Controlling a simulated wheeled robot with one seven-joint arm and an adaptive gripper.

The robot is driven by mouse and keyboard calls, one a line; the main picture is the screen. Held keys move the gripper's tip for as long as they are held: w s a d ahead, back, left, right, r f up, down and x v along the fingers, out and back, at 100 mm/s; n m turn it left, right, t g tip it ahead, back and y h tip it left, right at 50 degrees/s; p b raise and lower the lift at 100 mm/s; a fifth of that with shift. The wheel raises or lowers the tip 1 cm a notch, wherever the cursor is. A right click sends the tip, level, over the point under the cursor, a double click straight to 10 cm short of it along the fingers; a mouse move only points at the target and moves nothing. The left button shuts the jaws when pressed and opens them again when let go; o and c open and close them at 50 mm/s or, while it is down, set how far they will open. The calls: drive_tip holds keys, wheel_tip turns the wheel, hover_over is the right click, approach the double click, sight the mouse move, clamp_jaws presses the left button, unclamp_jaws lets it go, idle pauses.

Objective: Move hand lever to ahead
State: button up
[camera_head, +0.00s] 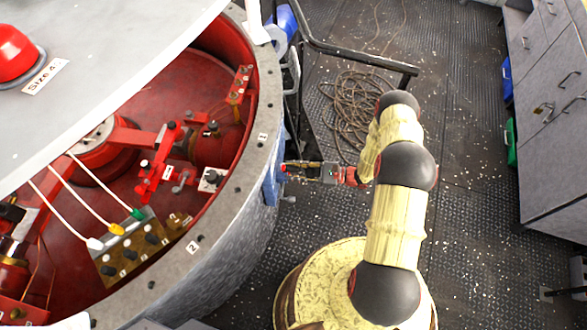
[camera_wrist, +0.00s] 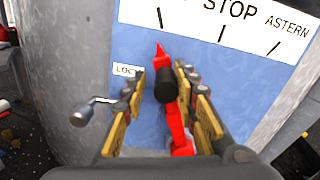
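The hand lever (camera_wrist: 174,120) is red with a black knob (camera_wrist: 165,85), on a blue plate in the wrist view. Its red pointer tip points up toward the leftmost visible tick of a white scale (camera_wrist: 185,14). The scale reads STOP and ASTERN; its left part is cut off. My gripper (camera_wrist: 162,85) is open, with one finger on each side of the knob. A gap shows on the left; I cannot tell if the right finger touches. In the head view my gripper (camera_head: 300,170) is at the blue plate (camera_head: 271,186) on the drum's outer wall, and the lever is mostly hidden.
A metal crank with a ball end (camera_wrist: 85,115) sits left of my gripper, by a LOCK label (camera_wrist: 126,70). A black rail (camera_head: 350,50) and coiled rope (camera_head: 345,110) lie behind my arm. Grey cabinets (camera_head: 550,120) stand right. The deck between is open.

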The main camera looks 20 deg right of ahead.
drive_tip(key=shift+o, duration=1.3)
drive_tip(key=shift+f, duration=0.1)
drive_tip(key=shift+w+d, duration=0.1)
drive_tip(key=shift+w, duration=0.1)
drive_tip(key=shift+s+d, duration=0.1)
drive_tip(key=shift+d, duration=0.1)
drive_tip(key=v, duration=1.1)
drive_tip(key=shift+d, duration=0.3)
drive_tip(key=shift+s, duration=0.1)
